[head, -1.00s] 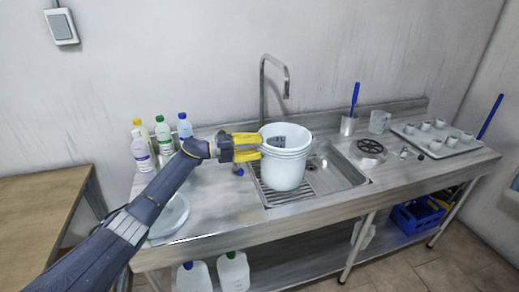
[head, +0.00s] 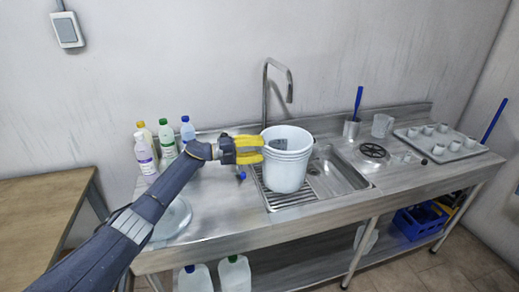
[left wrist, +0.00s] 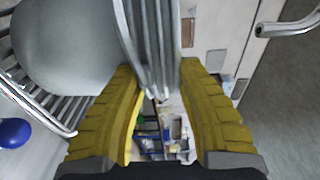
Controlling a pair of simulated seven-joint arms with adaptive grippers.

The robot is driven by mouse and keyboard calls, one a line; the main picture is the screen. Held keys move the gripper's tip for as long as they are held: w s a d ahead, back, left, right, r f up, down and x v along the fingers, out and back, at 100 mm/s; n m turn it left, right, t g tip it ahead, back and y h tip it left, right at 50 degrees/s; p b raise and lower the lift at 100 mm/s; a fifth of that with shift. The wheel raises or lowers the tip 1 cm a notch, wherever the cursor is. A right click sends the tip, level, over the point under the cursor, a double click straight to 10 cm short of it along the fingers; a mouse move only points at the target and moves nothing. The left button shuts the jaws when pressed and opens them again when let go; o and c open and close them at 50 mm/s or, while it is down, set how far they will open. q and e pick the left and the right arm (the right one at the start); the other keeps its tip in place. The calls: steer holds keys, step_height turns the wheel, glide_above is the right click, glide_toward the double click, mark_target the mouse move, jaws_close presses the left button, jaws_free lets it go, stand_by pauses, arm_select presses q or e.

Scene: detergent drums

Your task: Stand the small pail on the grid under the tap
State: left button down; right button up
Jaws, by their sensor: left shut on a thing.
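The small white pail (head: 287,165) is upright over the grid (head: 290,199) on the left side of the sink, below and in front of the tap (head: 277,85). I cannot tell whether its base touches the bars. My left gripper (head: 249,149) is shut on the left side of its upper wall. In the left wrist view the yellow fingers (left wrist: 160,105) sit on both sides of the ridged band of the pail (left wrist: 155,45). Grid bars (left wrist: 55,112) show at the left there. My right gripper is out of view.
Several bottles (head: 166,138) stand at the back left of the counter, near a round translucent dish (head: 172,219). The open basin (head: 338,176) lies right of the pail. A tray of cups (head: 440,143), a jug (head: 382,125) and a metal beaker (head: 351,129) are farther right.

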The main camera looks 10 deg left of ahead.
arm_select(q)
steer(key=shift+f, duration=0.55)
stand_by(0.4)
steer(key=c, duration=0.8)
jaws_free()
steer(key=shift+f, duration=0.1)
steer(key=shift+c, duration=0.2)
steer(key=shift+a, duration=0.1)
